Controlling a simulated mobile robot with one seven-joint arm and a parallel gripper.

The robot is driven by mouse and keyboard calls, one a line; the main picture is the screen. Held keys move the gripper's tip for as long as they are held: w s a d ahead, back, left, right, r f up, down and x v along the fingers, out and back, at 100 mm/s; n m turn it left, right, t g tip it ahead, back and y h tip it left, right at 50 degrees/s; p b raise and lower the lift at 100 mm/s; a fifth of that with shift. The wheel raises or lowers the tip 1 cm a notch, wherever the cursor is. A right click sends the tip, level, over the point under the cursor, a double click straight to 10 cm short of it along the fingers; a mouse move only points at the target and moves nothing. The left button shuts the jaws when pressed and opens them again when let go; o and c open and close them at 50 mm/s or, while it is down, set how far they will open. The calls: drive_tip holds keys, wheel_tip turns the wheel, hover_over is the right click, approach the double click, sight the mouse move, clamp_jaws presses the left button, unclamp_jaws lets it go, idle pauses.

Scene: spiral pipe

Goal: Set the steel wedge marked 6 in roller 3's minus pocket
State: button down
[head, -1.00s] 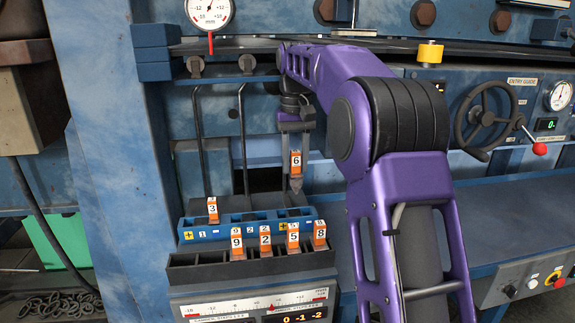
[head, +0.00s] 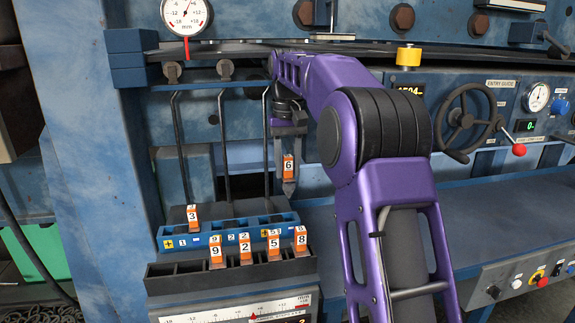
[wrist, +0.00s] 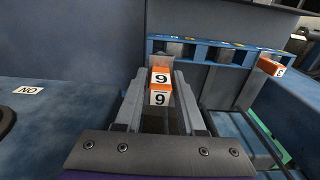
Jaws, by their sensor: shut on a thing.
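The wedge marked 6 (head: 288,167) has an orange numbered top and a grey steel tip pointing down. My gripper (head: 287,152) is shut on it, holding it upright above the right end of the blue pocket rack (head: 225,234). In the wrist view the wedge (wrist: 160,98) sits between my two fingers, its number reading upside down, with the rack (wrist: 215,52) beyond. The wedge marked 3 (head: 193,216) stands in a pocket at the rack's left end. Roller 3's minus pocket, at the rack's right end, is not clearly readable.
A dark tray (head: 185,270) in front of the rack holds wedges 9 (head: 215,252), 2 (head: 245,247), 5 (head: 273,244) and 8 (head: 300,240). Thin dark rods (head: 224,145) rise behind the rack. A blue bench surface (head: 400,215) is clear at the right.

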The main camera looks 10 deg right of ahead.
sight(288, 177)
drive_tip(key=shift+f+b, duration=1.35)
drive_tip(key=shift+f, duration=1.15)
drive_tip(key=shift+p, duration=1.1)
drive_tip(key=shift+f+b, duration=1.65)
drive_tip(key=shift+f, duration=1.25)
drive_tip(key=shift+c, duration=2.2)
unclamp_jaws()
